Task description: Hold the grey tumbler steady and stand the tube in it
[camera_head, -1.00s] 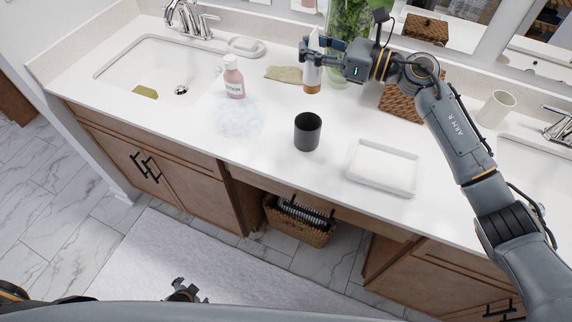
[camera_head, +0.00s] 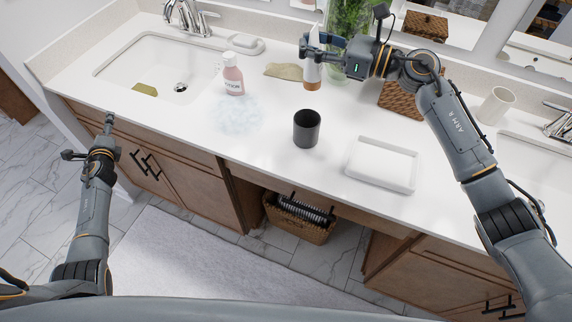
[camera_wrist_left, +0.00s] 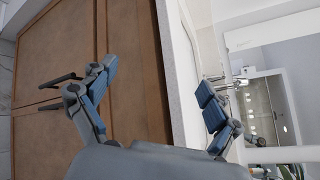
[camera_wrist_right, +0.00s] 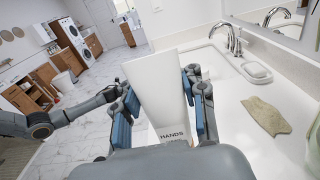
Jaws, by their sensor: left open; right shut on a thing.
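The grey tumbler (camera_head: 306,130) stands upright and open-topped near the middle of the white counter, with no gripper on it. My right gripper (camera_head: 308,48) is shut on the white tube (camera_head: 312,72), held upright with its orange-brown cap down, behind the tumbler in the head view. In the right wrist view the tube (camera_wrist_right: 160,95) is between the fingers, with "HANDS" printed on it. My left gripper (camera_head: 89,137) is open and empty in front of the counter's left front edge. In the left wrist view its fingers (camera_wrist_left: 158,100) are spread, facing cabinet doors and counter edge.
A pink lotion bottle (camera_head: 233,80), foam-like patch (camera_head: 238,116) and olive cloth (camera_head: 283,72) lie left of the tumbler. A white tray (camera_head: 352,172) is to its right. A woven box (camera_head: 400,100), a plant (camera_head: 345,40) and a white cup (camera_head: 496,107) stand farther back.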

